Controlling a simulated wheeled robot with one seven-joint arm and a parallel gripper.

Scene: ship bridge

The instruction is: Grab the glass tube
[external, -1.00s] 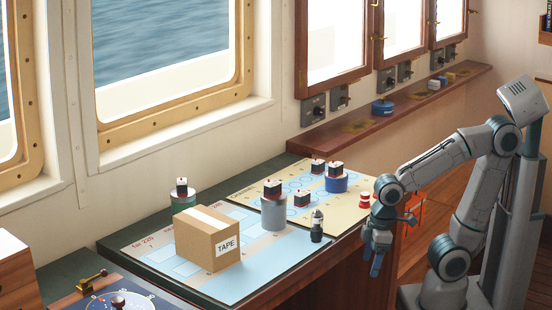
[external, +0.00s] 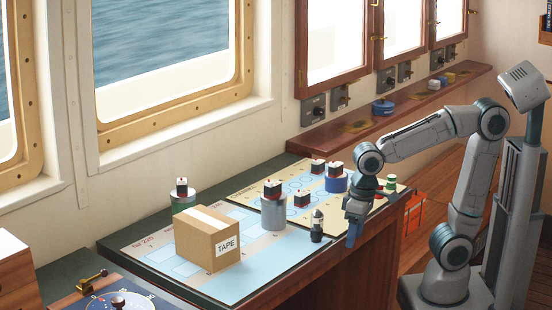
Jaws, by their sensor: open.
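I cannot make out a clear glass tube in this view. A small dark upright object with a pale top (external: 317,226) stands near the front edge of the chart table; I cannot tell its material. My gripper (external: 352,236) points down at the table's front edge, to the right of that small object and apart from it. Its jaws are open, and nothing shows between them.
A cardboard box marked TAPE (external: 196,240) stands on the blue chart (external: 255,265). A grey cylinder (external: 273,213), a blue cylinder (external: 336,183) and a green-based cylinder (external: 184,200) bear small ship-like blocks. A green-and-white piece (external: 391,183) stands behind my arm.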

